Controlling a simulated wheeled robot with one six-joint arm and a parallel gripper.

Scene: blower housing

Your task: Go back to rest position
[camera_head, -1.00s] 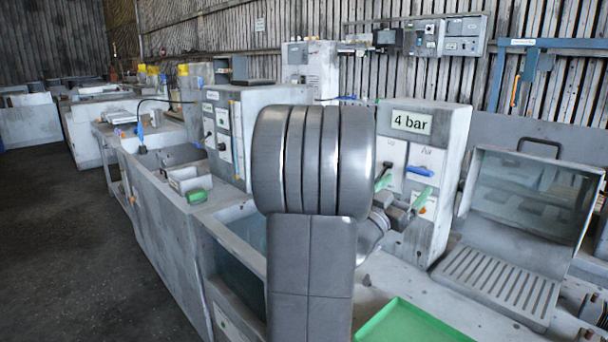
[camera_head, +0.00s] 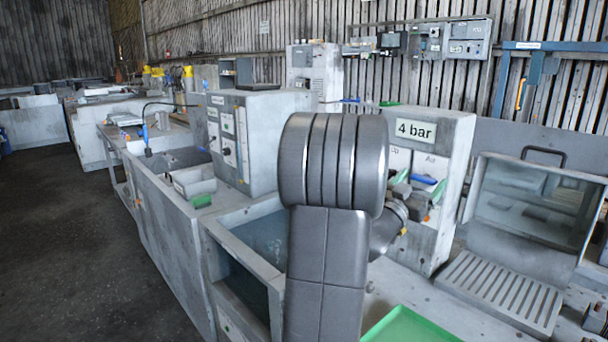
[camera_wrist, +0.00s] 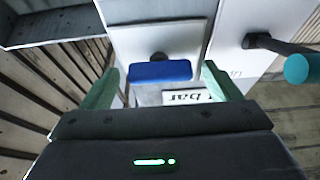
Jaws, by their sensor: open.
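My gripper (camera_head: 420,192) is open at the front of the grey cabinet (camera_head: 453,150) with the "4 bar" sign (camera_head: 415,130). Its two green fingers also show in the wrist view (camera_wrist: 160,88), spread apart. A blue handle (camera_wrist: 160,71) on a white panel shows between the fingers there, with no finger closed on it. The handle also shows in the head view (camera_head: 423,179), just by the fingers. I cannot tell how deep it sits between them. My arm hides the left part of the cabinet front.
A teal-tipped lever (camera_wrist: 296,68) sticks out right of the gripper in the wrist view. In the head view, a green tray (camera_head: 412,326) lies in front, an open basin (camera_head: 262,235) is left of my arm, and a clear-screened box (camera_head: 530,205) stands right.

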